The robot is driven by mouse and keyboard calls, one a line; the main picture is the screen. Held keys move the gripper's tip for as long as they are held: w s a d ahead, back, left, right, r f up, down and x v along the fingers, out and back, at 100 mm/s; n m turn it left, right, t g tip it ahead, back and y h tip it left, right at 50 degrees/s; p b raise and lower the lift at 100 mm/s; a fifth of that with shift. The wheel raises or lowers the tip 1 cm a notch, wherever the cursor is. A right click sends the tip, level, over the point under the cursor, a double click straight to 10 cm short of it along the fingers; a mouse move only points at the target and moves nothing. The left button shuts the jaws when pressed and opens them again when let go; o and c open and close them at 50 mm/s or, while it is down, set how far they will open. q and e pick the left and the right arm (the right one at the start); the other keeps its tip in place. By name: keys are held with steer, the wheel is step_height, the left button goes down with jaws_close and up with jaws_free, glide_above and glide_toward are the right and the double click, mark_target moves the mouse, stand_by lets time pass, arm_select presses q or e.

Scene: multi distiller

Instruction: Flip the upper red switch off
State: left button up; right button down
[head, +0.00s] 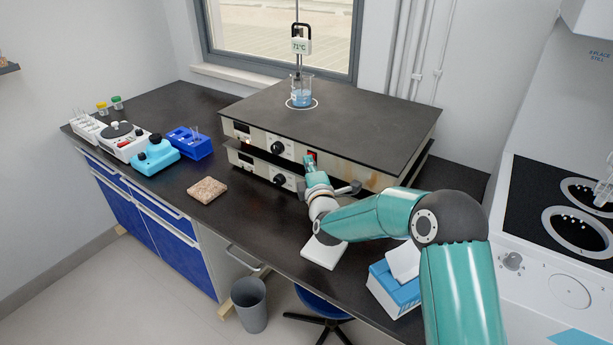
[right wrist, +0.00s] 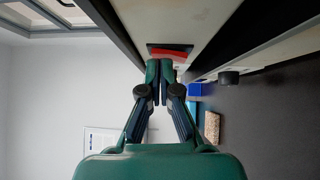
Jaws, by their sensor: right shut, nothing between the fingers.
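The upper red switch (head: 313,155) sits on the front panel of the upper hotplate (head: 335,115), right of its black knob. It also shows in the right wrist view (right wrist: 172,52) as a red rocker in a dark frame. My right gripper (head: 309,163) is shut and empty, its fingertips at the switch. In the right wrist view the closed fingertips (right wrist: 160,66) overlap the lower edge of the switch; I cannot tell whether they touch it. They hide part of it, so its position is unclear. The lower hotplate's panel (head: 262,170) shows below; its switch is hidden behind my arm. My left gripper is not in view.
A beaker (head: 301,93) with blue liquid and a thermometer reading 71°C stands on the upper hotplate. A sponge-like block (head: 207,190), a white pad (head: 324,251) and a blue-white box (head: 393,287) lie on the dark bench. A blue rack (head: 190,144) stands at left.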

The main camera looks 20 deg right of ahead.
steer(key=s+a+r+b, duration=0.1)
steer(key=s+a, duration=0.3)
steer(key=s, duration=0.8)
steer(key=shift+a+b, duration=0.4)
steer(key=shift+b, duration=0.5)
